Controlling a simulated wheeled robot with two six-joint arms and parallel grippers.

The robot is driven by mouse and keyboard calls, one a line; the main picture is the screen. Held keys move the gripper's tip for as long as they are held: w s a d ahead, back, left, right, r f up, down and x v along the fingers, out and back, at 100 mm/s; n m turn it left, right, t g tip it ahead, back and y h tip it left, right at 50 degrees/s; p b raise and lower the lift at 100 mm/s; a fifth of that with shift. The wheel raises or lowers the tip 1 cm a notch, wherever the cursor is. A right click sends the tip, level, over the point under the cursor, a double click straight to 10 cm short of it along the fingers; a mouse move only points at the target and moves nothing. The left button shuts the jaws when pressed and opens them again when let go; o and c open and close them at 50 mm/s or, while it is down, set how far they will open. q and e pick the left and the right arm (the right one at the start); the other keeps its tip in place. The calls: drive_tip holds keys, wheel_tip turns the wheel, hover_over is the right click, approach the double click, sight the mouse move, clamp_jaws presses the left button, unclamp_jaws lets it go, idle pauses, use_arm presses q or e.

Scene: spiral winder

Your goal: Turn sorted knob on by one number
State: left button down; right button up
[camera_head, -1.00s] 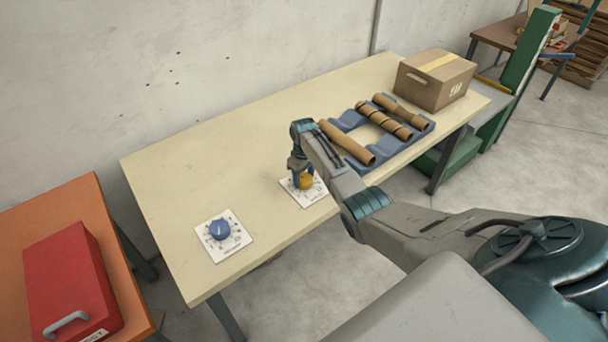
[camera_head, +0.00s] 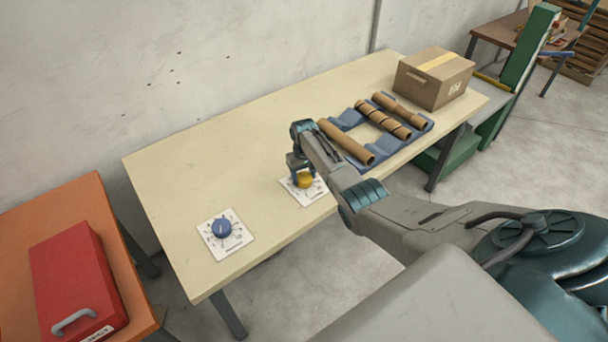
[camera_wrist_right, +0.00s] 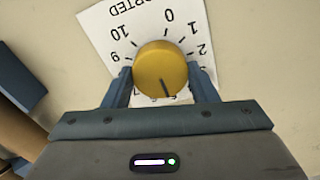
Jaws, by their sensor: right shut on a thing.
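The sorted knob is the yellow dial (camera_head: 305,181) on a white number card (camera_head: 312,196) at the table's front edge. In the right wrist view the yellow knob (camera_wrist_right: 161,68) sits on the card (camera_wrist_right: 96,25), whose "SORTED" label and numbers appear upside down. The knob's dark pointer line points toward the bottom of the picture, at numbers partly hidden by my gripper. My right gripper (camera_wrist_right: 160,82) is shut on the knob, one finger on each side; it also shows in the head view (camera_head: 302,176). My left gripper is out of view.
A blue knob (camera_head: 221,229) on a second card (camera_head: 236,242) is to the left on the same table. A blue rack (camera_head: 392,149) with brown tubes and a cardboard box (camera_head: 435,79) stand to the right. A red case (camera_head: 75,280) is on the orange table. The table's back left is clear.

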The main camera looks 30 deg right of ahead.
sight(304, 177)
drive_tip(key=o, duration=1)
wheel_tip(304, 177, up, 11)
drive_tip(key=shift+f+b, duration=0.1)
drive_tip(key=shift+b, duration=0.55)
